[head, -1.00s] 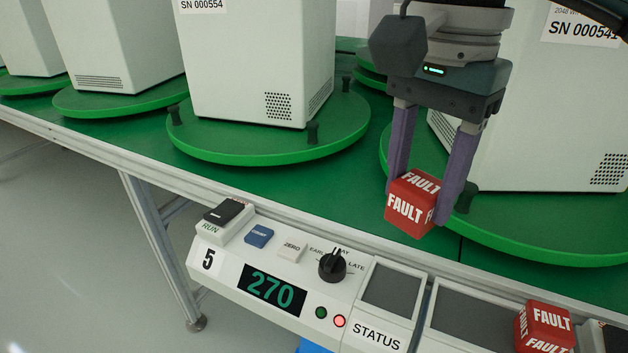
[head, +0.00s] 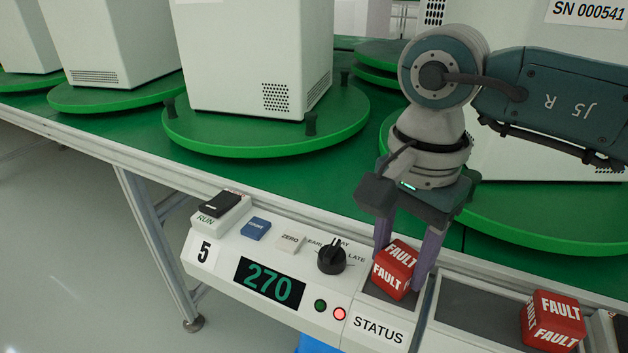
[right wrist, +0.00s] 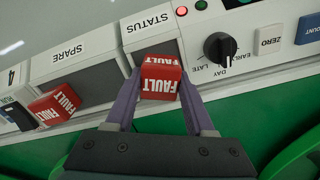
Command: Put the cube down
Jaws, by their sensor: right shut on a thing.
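A red cube with white FAULT lettering (head: 395,269) is held between the purple fingers of my right gripper (head: 409,268). The cube is at the dark recessed pad (head: 378,296) above the STATUS label. In the right wrist view the cube (right wrist: 160,78) sits between the fingertips over the STATUS pad (right wrist: 150,50); I cannot tell whether it touches the pad. My left gripper is not in view.
A second red FAULT cube (head: 552,319) stands at the right end of the neighbouring SPARE pad (right wrist: 88,80). The black knob (head: 332,256) is just left of the STATUS pad. Green turntables (head: 265,139) with white cabinets stand behind.

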